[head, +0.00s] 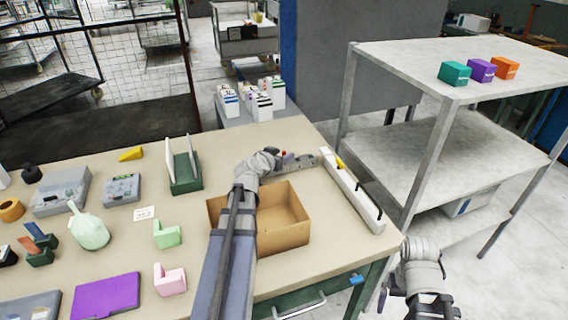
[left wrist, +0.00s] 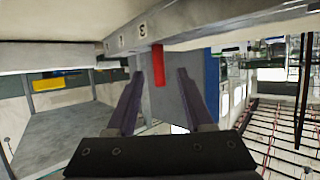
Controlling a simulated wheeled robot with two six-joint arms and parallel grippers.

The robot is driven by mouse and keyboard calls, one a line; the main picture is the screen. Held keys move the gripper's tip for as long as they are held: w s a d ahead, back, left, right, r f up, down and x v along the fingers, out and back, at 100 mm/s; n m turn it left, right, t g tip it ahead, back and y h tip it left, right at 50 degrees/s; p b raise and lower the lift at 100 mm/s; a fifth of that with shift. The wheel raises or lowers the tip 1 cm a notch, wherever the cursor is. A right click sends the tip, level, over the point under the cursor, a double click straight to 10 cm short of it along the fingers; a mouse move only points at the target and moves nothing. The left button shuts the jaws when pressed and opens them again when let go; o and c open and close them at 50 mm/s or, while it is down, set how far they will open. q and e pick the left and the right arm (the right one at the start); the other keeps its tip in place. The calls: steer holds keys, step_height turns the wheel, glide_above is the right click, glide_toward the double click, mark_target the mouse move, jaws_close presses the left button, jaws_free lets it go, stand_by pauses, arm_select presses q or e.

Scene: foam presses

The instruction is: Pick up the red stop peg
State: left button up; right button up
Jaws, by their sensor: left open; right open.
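My left gripper (head: 305,160) is open and points towards the far end of the white rail (head: 366,207) in the head view. In the left wrist view its two fingers lie on either side of the red peg in the picture, with gaps on both sides. I cannot tell how deep the peg sits between them. The peg is not clear in the head view. My right gripper (head: 384,295) is open and empty at the lower right, off the table.
The rail carries a yellow piece (head: 340,163) and black pegs (head: 358,187). An open cardboard box (head: 284,243) stands beneath my left arm. A green rack (head: 185,186) and several foam pieces fill the table's left. A shelf unit (head: 400,53) stands at the right.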

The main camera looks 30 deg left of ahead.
mark_target(285, 153)
arm_select(q)
steer(key=b+x, duration=0.1)
steer(key=x, duration=0.3)
steer(key=shift+w+f, duration=0.2)
steer(key=shift+w, duration=0.1)
jaws_close()
